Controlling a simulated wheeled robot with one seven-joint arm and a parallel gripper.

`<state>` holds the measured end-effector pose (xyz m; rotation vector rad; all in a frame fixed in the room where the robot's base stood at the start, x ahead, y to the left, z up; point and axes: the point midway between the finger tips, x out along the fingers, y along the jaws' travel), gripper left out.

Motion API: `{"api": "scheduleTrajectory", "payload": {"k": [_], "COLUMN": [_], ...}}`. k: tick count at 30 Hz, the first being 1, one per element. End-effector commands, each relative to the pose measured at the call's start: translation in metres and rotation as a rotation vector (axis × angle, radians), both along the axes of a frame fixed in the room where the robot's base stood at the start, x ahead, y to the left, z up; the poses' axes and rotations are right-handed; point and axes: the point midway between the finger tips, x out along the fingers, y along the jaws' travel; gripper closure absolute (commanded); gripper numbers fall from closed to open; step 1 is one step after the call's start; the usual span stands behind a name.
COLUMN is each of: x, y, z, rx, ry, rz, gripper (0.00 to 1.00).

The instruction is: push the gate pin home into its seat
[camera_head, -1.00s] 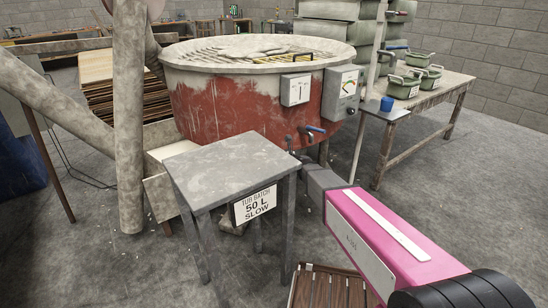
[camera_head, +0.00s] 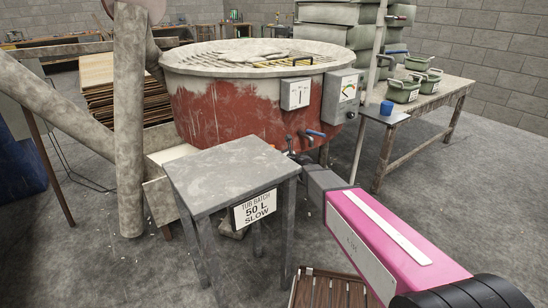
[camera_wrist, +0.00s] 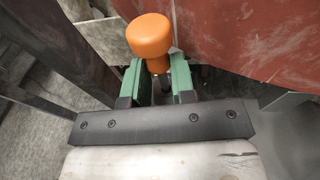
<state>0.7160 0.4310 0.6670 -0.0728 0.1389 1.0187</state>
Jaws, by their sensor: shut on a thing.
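The gate pin, with a rounded orange knob (camera_wrist: 148,36), stands between the green fingers of my gripper (camera_wrist: 158,82) in the wrist view. My gripper is shut on it just below the knob. The pin's lower end and its seat are hidden behind the gripper, so I cannot tell how deep it sits.
A grey metal stand (camera_head: 228,172) with a "50 L SLOW" sign (camera_head: 255,208) is left of my arm. A blue-handled valve (camera_head: 314,133) and control boxes (camera_head: 341,97) are on the tub. A bench (camera_head: 440,103) with green pots stands right. A slatted wooden pallet (camera_head: 330,288) lies below.

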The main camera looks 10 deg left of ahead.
Motion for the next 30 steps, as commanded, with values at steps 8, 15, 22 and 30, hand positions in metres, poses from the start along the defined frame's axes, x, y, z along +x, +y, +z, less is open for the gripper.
{"api": "scheduleTrajectory", "payload": {"k": [8,15,22,30], "x": [0.0,0.0,0.0,0.0], "y": [0.0,0.0,0.0,0.0], "z": [0.0,-0.003,-0.008,-0.013], "rx": [0.0,0.001,0.001,0.001], "ry": [0.0,0.001,0.0,-0.001], "rz": [0.0,0.0,0.0,0.0], "gripper": [1.0,1.0,1.0,1.0]}}
